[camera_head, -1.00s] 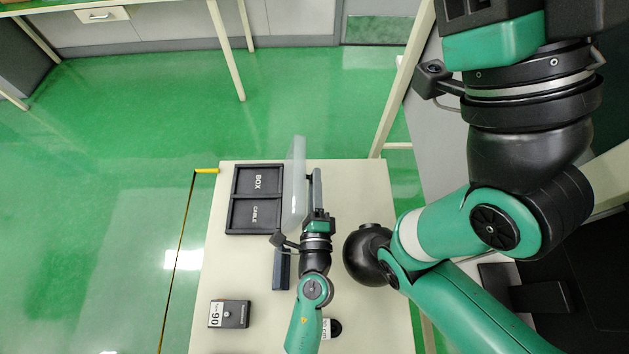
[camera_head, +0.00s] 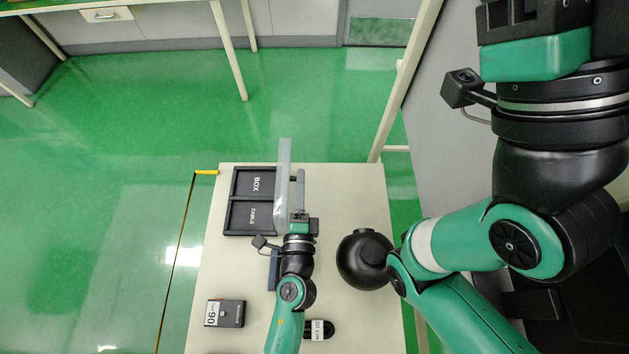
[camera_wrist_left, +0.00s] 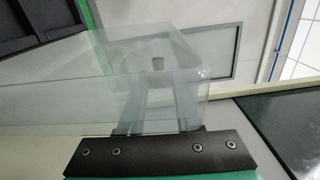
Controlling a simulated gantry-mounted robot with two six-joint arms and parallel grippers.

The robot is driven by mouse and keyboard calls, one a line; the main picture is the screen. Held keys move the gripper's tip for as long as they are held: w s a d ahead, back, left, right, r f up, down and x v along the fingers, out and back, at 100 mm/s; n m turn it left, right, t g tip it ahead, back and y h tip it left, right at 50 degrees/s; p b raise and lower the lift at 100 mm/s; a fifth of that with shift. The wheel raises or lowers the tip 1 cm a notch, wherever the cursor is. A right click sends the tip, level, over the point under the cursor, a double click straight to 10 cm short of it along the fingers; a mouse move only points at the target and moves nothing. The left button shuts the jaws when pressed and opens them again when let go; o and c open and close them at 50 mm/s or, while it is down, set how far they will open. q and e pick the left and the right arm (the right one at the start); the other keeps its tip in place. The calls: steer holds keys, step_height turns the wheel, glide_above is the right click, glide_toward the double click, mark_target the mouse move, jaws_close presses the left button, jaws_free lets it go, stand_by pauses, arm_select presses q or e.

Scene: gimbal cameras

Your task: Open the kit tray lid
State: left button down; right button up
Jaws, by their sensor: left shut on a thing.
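The kit tray (camera_head: 229,200) is dark, with compartments marked BOX and CABLE, and lies on the table's left part. Its clear lid (camera_head: 283,170) stands raised steeply along the tray's right side, seen almost edge-on. My left gripper (camera_head: 299,190) is at the lid's right face, shut on the lid. In the left wrist view the see-through lid (camera_wrist_left: 50,100) crosses in front of the gripper fingers (camera_wrist_left: 155,100), which show through it. My right gripper (camera_head: 535,20) is partly in view at the upper right, far from the tray; its fingertips are out of frame.
A dark box labelled 90 (camera_head: 232,314) lies at the table's front left. A dark item with a 10 cm label (camera_head: 322,329) lies beside my left arm. A dark blue bar (camera_head: 272,272) is partly hidden by that arm. The table (camera_head: 360,190) is clear at the right rear.

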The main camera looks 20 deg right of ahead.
arm_select(q)
steer(key=c, duration=0.6)
jaws_free()
steer(key=p+v, duration=0.1)
steer(key=v, duration=1)
steer(key=shift+s+a, duration=0.15)
steer(key=shift+s, duration=0.15)
